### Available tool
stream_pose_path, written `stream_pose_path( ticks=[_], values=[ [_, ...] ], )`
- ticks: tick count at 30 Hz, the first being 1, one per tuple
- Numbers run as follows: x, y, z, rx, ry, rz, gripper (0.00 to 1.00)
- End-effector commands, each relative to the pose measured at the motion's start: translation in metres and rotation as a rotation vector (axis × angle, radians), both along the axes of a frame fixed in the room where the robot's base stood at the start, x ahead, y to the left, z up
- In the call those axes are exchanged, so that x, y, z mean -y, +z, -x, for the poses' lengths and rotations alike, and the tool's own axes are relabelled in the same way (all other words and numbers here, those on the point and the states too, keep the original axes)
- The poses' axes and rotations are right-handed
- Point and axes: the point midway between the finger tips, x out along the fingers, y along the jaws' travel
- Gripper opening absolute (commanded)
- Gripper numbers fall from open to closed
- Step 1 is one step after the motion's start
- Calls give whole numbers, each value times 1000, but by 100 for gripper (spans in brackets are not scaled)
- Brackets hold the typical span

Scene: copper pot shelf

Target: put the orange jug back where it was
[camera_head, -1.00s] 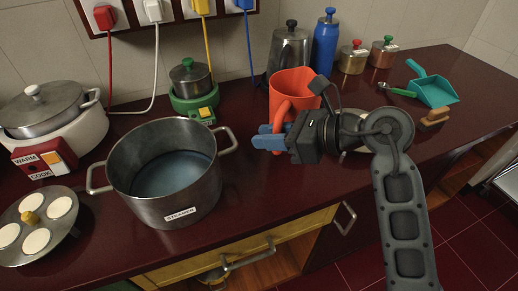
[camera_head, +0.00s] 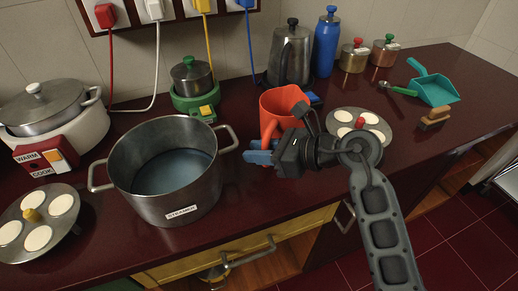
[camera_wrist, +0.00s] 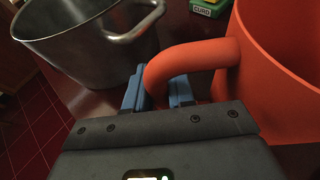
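The orange jug (camera_head: 282,104) is at the middle of the counter in the head view, open top up, right of the big steel pot. Its handle faces my gripper (camera_head: 259,152). In the wrist view the jug (camera_wrist: 275,75) fills the right side, and its thick handle (camera_wrist: 195,55) comes down between the two blue fingers of my gripper (camera_wrist: 158,92). The fingers are closed around the handle. The jug's base is hidden, so I cannot tell whether it touches the counter.
The steel steamer pot (camera_head: 182,205) stands close to the left. A plate with white discs and a red knob (camera_head: 360,122) lies to the right behind my wrist. A steel kettle (camera_head: 290,55) and blue bottle (camera_head: 326,45) stand behind. A small blue object (camera_head: 313,98) is beside the jug.

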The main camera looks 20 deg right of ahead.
Motion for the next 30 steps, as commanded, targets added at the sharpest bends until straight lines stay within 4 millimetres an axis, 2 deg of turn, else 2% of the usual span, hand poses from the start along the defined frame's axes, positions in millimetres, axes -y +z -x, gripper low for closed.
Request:
stream_pose_path(
  ticks=[1,8,19,30],
  values=[
    [0,0,0,0,0,0,28],
    [0,0,0,0,0,0,48],
    [5,5,5,-1,-1,0,48],
    [52,32,51,1,-3,1,48]
  ],
)
